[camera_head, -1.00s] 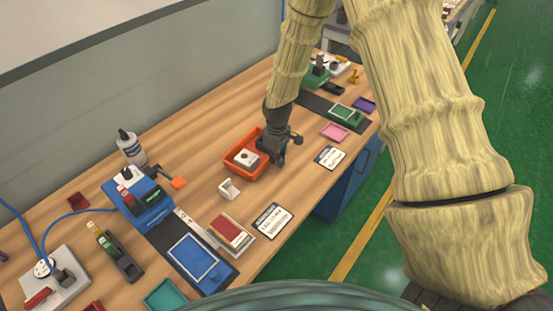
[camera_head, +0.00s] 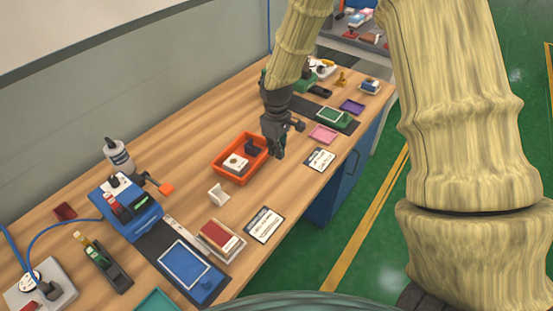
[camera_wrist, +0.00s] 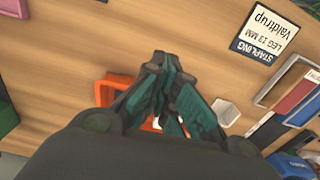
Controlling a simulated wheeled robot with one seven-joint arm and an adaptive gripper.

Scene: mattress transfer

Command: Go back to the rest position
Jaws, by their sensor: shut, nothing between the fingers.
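My gripper (camera_head: 279,154) is shut and empty. In the head view it hangs above the bench, at the right side of the orange tray (camera_head: 222,173). It also shows in the wrist view (camera_wrist: 170,62), where its fingers are together and cover much of the orange tray (camera_wrist: 105,92). In the head view the tray holds a white block with a round mark (camera_head: 236,162) and a dark item (camera_head: 256,147). My arm reaches down from the top of the head view.
The wooden bench (camera_head: 190,149) also bears a blue machine (camera_head: 126,207), a white bracket (camera_head: 219,194), a red-topped box (camera_head: 220,238), label cards (camera_head: 264,225), a pink tray (camera_head: 323,134) and a bottle (camera_head: 119,156). Green floor (camera_head: 376,230) lies beyond its right edge.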

